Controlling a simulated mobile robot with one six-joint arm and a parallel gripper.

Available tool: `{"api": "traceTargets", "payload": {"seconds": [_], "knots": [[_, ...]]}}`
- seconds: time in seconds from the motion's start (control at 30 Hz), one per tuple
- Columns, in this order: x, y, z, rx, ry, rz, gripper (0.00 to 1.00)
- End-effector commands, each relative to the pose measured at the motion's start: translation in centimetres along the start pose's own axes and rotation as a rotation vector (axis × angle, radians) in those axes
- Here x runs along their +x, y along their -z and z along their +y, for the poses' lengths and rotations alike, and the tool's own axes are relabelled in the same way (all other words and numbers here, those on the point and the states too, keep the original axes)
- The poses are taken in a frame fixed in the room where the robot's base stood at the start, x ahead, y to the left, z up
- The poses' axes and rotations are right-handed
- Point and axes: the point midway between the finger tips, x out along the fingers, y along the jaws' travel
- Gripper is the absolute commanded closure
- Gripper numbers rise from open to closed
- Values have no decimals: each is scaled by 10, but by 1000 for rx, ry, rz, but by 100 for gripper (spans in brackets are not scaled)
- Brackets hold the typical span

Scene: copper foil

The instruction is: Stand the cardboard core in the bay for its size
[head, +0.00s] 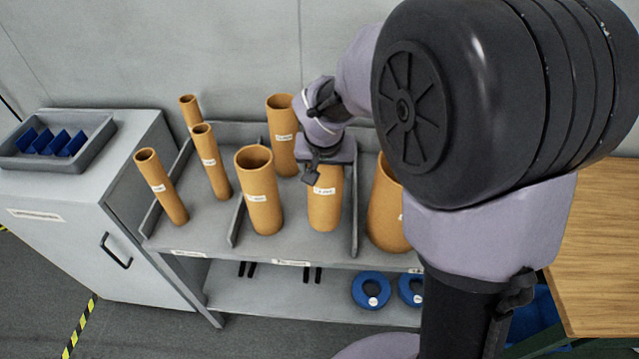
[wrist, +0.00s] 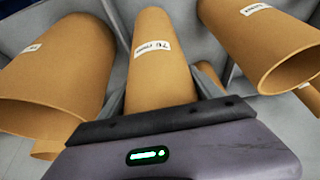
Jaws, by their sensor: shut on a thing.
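My gripper (head: 326,172) is shut on a medium-wide brown cardboard core (head: 325,205) with a white label. The core is upright in the middle bay of the grey rack (head: 300,246), just left of the right-hand divider (head: 355,215). Its base appears to be at the shelf surface; I cannot tell if it touches. In the wrist view the held core (wrist: 158,60) is in the centre, beyond my gripper (wrist: 155,112). Two cores of similar width share this bay: one at front left (head: 259,195), one behind (head: 282,135).
The left bay holds three slim cores (head: 212,165). A wider core (head: 386,212) stands in the right bay, partly hidden by my arm. Blue rings (head: 371,290) lie on the lower shelf. A grey cabinet (head: 70,240) with a tray (head: 62,168) stands left, a wooden table (head: 605,260) right.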

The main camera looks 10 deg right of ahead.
Motion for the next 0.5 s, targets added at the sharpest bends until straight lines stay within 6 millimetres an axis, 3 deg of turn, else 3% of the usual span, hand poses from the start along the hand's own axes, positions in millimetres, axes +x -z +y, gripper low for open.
{"api": "traceTargets", "payload": {"seconds": [0.17,0.5], "knots": [[38,-16,0,-2,-1,-2,99],[39,-16,0,-1,1,1,99]]}}
